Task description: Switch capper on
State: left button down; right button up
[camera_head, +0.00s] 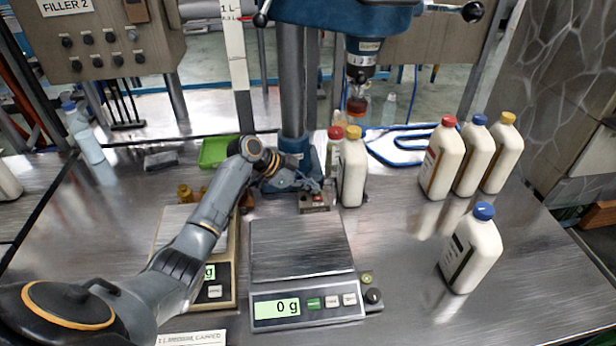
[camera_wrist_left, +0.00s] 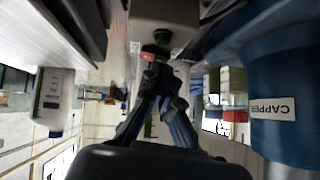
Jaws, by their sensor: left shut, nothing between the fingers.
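The capper is a blue drill-press machine with a column (camera_head: 293,90) and a chuck (camera_head: 358,75) at the top centre of the head view. Its blue body with a CAPPER label (camera_wrist_left: 273,108) fills the right of the left wrist view. A small switch box (camera_head: 314,203) sits at the column's foot.
A yellow-capped white bottle (camera_head: 353,170) stands just right of the switch box, beside a red-capped one (camera_head: 334,148). Several white bottles stand farther right. A scale (camera_head: 300,250) reading 0 g lies in front. A green tray (camera_head: 214,152) sits left of the column.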

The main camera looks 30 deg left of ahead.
pick_arm(q)
jog(key=shift+f, duration=0.2)
